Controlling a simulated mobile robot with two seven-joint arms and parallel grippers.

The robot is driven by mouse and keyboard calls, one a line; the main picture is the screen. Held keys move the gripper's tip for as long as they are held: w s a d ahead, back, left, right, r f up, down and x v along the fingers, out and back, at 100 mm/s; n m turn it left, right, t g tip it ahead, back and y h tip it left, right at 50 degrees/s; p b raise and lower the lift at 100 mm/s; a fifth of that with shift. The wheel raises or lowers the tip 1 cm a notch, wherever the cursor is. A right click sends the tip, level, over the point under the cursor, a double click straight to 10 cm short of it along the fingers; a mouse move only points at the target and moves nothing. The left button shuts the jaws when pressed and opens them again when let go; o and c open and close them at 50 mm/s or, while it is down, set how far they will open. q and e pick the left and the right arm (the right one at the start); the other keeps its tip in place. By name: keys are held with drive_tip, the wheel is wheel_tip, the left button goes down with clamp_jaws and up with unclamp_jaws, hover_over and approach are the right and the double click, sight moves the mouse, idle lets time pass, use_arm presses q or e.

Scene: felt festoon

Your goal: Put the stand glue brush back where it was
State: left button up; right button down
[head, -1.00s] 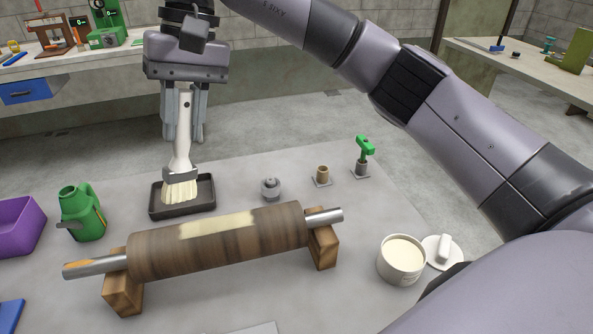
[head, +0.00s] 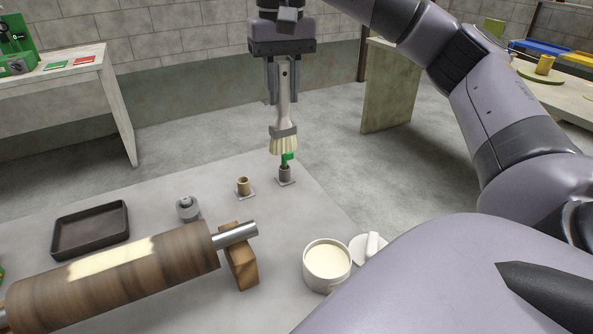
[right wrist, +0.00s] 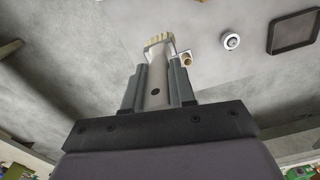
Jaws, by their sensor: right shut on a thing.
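The glue brush (head: 285,118) has a pale handle, a grey collar and cream bristles. My right gripper (head: 283,100) is shut on its handle and holds it upright, bristles down, above the table's far edge. The bristles partly cover a green-handled tool (head: 288,158) in a small grey holder (head: 285,174); whether they touch I cannot tell. The right wrist view shows the handle (right wrist: 157,90) between the fingers. A brown cup-like holder (head: 244,186) on a small plate stands left of the grey one and looks empty. My left gripper is out of view.
A grey metal piece (head: 187,208), an empty dark tray (head: 62,236) and a wooden roller (head: 120,268) on blocks are to the left. A pot of cream glue (head: 327,268) and a white lid (head: 368,250) stand nearer, beside my right arm.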

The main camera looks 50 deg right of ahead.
sight(289, 149)
drive_tip(key=shift+s+d+f, duration=0.2)
drive_tip(key=shift+d+f, duration=0.05)
drive_tip(key=shift+d, duration=0.15)
wheel_tip(289, 149, down, 15)
drive_tip(key=b, duration=0.8)
drive_tip(key=shift+r, duration=0.1)
drive_tip(key=shift+f, duration=2.4)
drive_tip(key=shift+f+b, duration=0.15)
drive_tip(key=shift+b, duration=0.15)
drive_tip(key=c, duration=0.9)
unclamp_jaws()
drive_tip(key=shift+c, duration=0.2)
